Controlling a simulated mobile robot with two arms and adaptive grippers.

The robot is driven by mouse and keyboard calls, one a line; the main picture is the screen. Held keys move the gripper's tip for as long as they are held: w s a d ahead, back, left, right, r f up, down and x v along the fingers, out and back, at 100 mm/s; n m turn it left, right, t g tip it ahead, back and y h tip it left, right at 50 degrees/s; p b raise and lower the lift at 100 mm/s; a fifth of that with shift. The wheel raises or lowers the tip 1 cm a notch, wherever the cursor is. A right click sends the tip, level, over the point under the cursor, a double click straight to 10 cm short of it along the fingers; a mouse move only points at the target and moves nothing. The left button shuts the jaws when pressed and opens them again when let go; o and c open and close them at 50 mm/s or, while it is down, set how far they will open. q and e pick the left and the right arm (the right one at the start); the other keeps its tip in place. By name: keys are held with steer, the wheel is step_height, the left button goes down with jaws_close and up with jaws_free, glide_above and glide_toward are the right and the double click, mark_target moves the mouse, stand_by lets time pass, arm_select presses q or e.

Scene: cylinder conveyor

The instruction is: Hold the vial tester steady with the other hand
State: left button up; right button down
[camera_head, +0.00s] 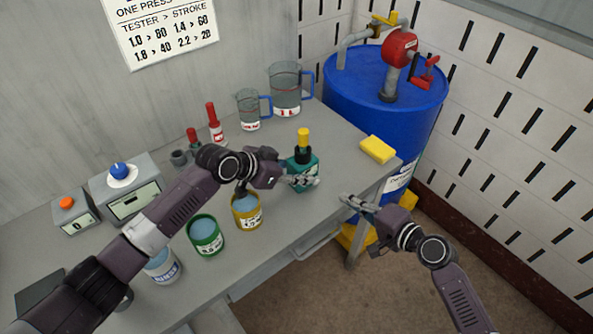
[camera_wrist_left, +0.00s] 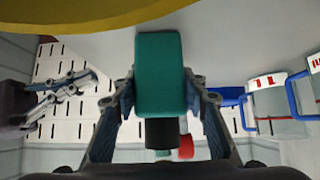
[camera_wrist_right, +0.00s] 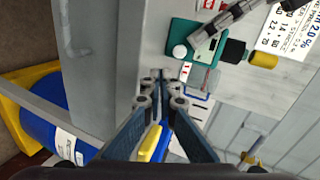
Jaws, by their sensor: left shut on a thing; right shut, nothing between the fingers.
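The teal vial tester (camera_head: 299,164), with a black neck and yellow top, stands upright at the bench's front edge. It bears a white label. My left gripper (camera_head: 303,181) is shut on its body; in the left wrist view the teal body (camera_wrist_left: 160,75) sits between both fingers. My right gripper (camera_head: 346,199) is shut and empty, just off the bench's right front corner, apart from the tester. The right wrist view shows its closed fingertips (camera_wrist_right: 161,84) and the tester (camera_wrist_right: 181,36) beyond, partly covered by my left fingers.
A yellow sponge (camera_head: 378,150) lies near the right edge. Yellow (camera_head: 247,221), green (camera_head: 206,248) and white (camera_head: 163,278) cups line the front. Two jugs (camera_head: 284,83) and red-capped bottles (camera_head: 216,133) stand behind. A blue drum (camera_head: 372,103) stands beyond the bench.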

mark_target(317, 183)
steer(key=shift+m, duration=0.6)
steer(key=shift+w+a, duration=0.55)
steer(key=shift+a, duration=0.35)
steer(key=shift+w+a, duration=0.5)
steer(key=shift+a, duration=0.35)
steer(key=shift+w+a, duration=0.55)
steer(key=shift+a, duration=0.35)
steer(key=shift+w+a, duration=0.5)
steer(key=shift+w, duration=0.3)
steer(key=shift+s, duration=0.1)
steer(key=shift+s+d, duration=0.9)
steer(key=shift+s, duration=0.3)
steer(key=shift+s+d, duration=0.85)
steer(key=shift+s, duration=0.3)
arm_select(q)
steer(key=o, duration=1.1)
